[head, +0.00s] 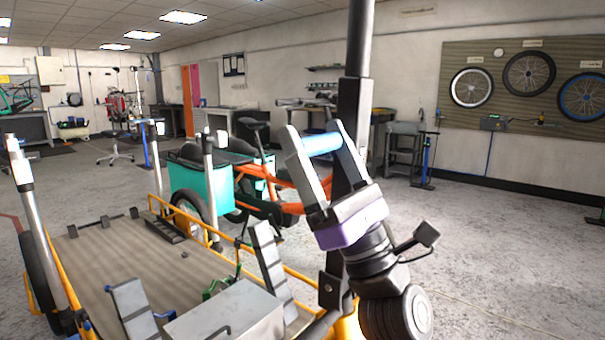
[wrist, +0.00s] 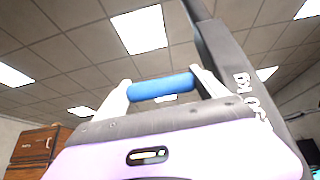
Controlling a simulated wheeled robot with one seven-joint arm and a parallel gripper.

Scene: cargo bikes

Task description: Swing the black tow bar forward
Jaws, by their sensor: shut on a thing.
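The black tow bar (head: 356,100) stands nearly upright at the front right of the cargo trailer (head: 128,250) in the head view, running out of the top of the picture. In the wrist view the tow bar (wrist: 232,75) slants up behind the right finger. My gripper (head: 313,142) is raised beside the bar, fingers pointing up. It is shut on a blue grip (head: 322,145), which lies crosswise between the fingers; it also shows in the wrist view (wrist: 162,87). The join between grip and bar is hidden, and my gripper and wrist cover part of the bar's lower length.
The trailer has yellow rails and a grey box (head: 230,318) at its near end. A cargo bike with a teal box (head: 190,185) and orange frame stands behind. Wheels hang on the right wall board. The floor at right is largely open.

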